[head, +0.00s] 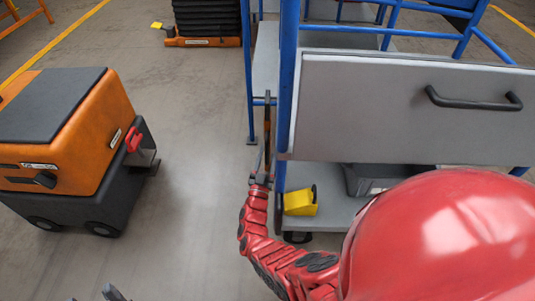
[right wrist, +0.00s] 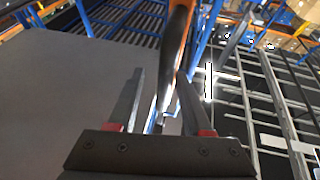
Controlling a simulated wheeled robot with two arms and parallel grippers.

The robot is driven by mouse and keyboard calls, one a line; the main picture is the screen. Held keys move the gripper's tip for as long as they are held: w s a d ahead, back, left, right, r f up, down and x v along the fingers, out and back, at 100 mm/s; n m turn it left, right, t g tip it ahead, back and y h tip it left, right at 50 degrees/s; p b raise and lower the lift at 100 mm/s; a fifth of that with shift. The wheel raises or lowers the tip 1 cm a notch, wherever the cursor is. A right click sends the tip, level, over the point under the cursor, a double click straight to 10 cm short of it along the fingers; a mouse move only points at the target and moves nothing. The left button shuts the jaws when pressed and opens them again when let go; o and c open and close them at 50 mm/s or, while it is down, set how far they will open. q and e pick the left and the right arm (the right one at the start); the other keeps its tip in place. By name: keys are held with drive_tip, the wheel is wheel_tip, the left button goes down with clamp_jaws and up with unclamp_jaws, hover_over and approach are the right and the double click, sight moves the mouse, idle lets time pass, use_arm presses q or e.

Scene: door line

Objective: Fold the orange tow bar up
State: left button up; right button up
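The orange tow bar (head: 267,122) stands close to upright in the head view, beside the blue post at the cart's left end. In the right wrist view the tow bar (right wrist: 178,45) is orange higher up and dark lower down. My right gripper (head: 262,172) is at the bar's lower part. In the right wrist view its two fingers (right wrist: 160,85) are apart, with the bar between them, nearer the right finger; a gap shows on the left. The bar's lower end is partly hidden. At the bottom edge, two dark tips of my left gripper (head: 92,296) show apart.
The cart has blue posts (head: 287,75), a grey panel with a black handle (head: 472,101) and a lower shelf holding a yellow block (head: 300,202) and a grey bin (head: 360,180). An orange tug (head: 90,120) stands left. Floor (head: 195,130) between is clear.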

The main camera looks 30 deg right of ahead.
drive_tip(key=shift+a, duration=0.1)
drive_tip(key=v, duration=1.7)
drive_tip(key=shift+s, duration=0.15)
drive_tip(key=shift+a, duration=0.1)
